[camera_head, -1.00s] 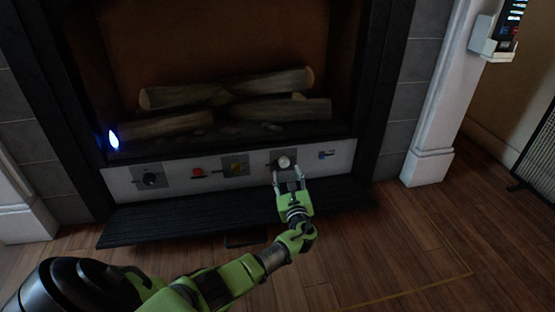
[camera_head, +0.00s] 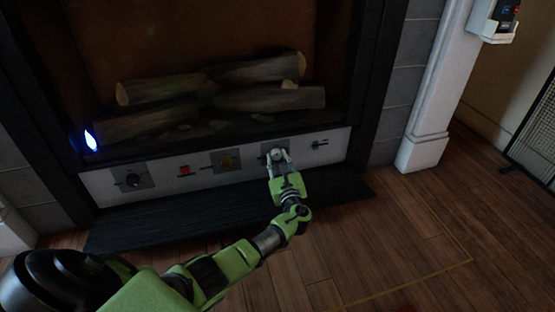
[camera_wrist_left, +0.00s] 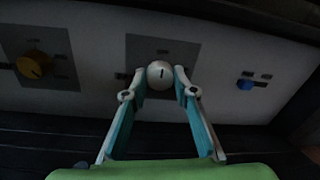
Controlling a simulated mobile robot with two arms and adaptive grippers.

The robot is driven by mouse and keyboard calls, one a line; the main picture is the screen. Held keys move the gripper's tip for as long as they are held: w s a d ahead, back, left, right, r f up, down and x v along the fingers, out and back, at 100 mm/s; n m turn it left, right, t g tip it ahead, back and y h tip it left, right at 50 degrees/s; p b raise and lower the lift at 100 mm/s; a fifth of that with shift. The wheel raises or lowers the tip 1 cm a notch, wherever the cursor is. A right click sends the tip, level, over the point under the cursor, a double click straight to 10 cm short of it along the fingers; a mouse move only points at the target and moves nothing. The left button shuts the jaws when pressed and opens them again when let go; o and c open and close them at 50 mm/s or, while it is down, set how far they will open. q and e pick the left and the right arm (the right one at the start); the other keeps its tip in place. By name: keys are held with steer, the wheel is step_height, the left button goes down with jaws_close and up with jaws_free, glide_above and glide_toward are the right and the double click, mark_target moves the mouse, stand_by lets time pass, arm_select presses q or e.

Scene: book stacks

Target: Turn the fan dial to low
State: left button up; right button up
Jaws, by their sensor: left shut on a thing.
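A round white dial (camera_wrist_left: 160,74) with a dark mark sits on a grey plate (camera_wrist_left: 138,52) on the fireplace's white control panel. In the left wrist view the two fingers of my left gripper (camera_wrist_left: 160,82) are on either side of the dial and shut on it. In the head view my left gripper (camera_head: 276,157) reaches the dial plate from below, and its fingers partly hide the dial (camera_head: 276,153). The small lettering on the plate is too blurred to read. My right gripper is not in view.
Left of the dial are a yellow knob (camera_head: 226,162), a red control (camera_head: 184,170) and a dark knob (camera_head: 133,180). A blue control (camera_head: 318,145) is on the right. A black hearth ledge (camera_head: 200,212) juts out below the panel. Logs (camera_head: 260,98) lie above it.

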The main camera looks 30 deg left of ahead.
arm_select(q)
steer(key=m+p, duration=0.2)
steer(key=p, duration=0.1)
steer(key=shift+r, duration=0.35)
steer(key=m+p, duration=0.2)
steer(key=m, duration=0.1)
steer(key=shift+w+m+p, duration=0.1)
steer(key=shift+m+p, duration=0.3)
steer(key=m+p, duration=0.1)
steer(key=m, duration=0.2)
steer(key=shift+w+m+g+p, duration=0.1)
steer(key=shift+m+g+p, duration=0.2)
steer(key=shift+g+p, duration=0.1)
steer(key=shift+f+m+p, duration=0.15)
steer(key=shift+m+p, duration=0.25)
steer(key=shift+m, duration=1.6)
steer(key=o, duration=1.1)
steer(key=shift+f, duration=0.1)
steer(key=shift+d, duration=0.1)
